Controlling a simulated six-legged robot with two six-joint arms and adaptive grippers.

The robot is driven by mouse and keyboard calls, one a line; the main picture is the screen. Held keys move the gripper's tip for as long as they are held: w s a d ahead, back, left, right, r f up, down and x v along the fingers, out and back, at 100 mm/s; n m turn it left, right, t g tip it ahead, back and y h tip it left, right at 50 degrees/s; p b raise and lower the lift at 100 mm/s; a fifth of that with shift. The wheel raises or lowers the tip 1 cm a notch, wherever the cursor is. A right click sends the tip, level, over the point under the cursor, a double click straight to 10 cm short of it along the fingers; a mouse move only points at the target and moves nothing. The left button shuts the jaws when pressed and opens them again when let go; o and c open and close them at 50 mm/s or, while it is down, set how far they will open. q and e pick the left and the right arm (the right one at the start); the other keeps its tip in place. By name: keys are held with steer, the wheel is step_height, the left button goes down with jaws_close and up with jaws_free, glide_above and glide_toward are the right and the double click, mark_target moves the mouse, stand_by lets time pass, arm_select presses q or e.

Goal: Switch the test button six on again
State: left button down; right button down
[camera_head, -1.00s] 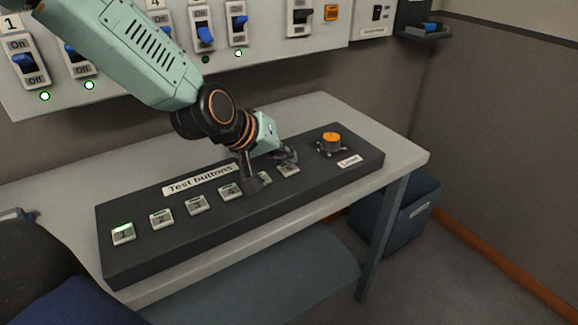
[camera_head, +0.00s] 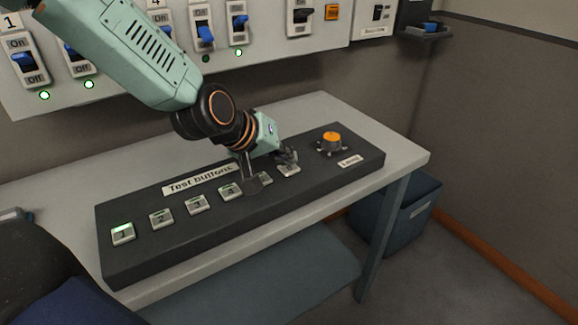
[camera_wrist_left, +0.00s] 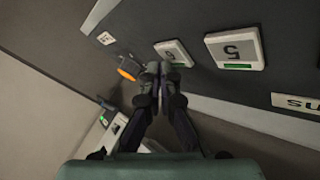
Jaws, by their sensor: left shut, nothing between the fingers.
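The test button panel (camera_head: 225,215) is a dark box on the desk with a row of numbered white buttons. Button six (camera_head: 289,171) is at the right end of the row. My left gripper (camera_head: 289,157) is shut and empty, with its fingertips right at the back edge of button six. Button five (camera_wrist_left: 235,50) shows a dark green strip. My right gripper is not in view.
An orange knob (camera_head: 331,138) stands on the panel right of button six. A switch board (camera_head: 275,45) with blue levers is on the wall behind. A blue bin (camera_head: 410,215) stands beside the desk.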

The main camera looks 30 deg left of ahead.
mark_target(285, 169)
arm_select(q)
steer(key=shift+f, duration=0.4)
steer(key=shift+r, duration=0.15)
steer(key=shift+r+p, duration=0.35)
steer(key=shift+p, duration=0.1)
step_height(285, 169, up, 6)
steer(key=p, duration=0.6)
stand_by(0.6)
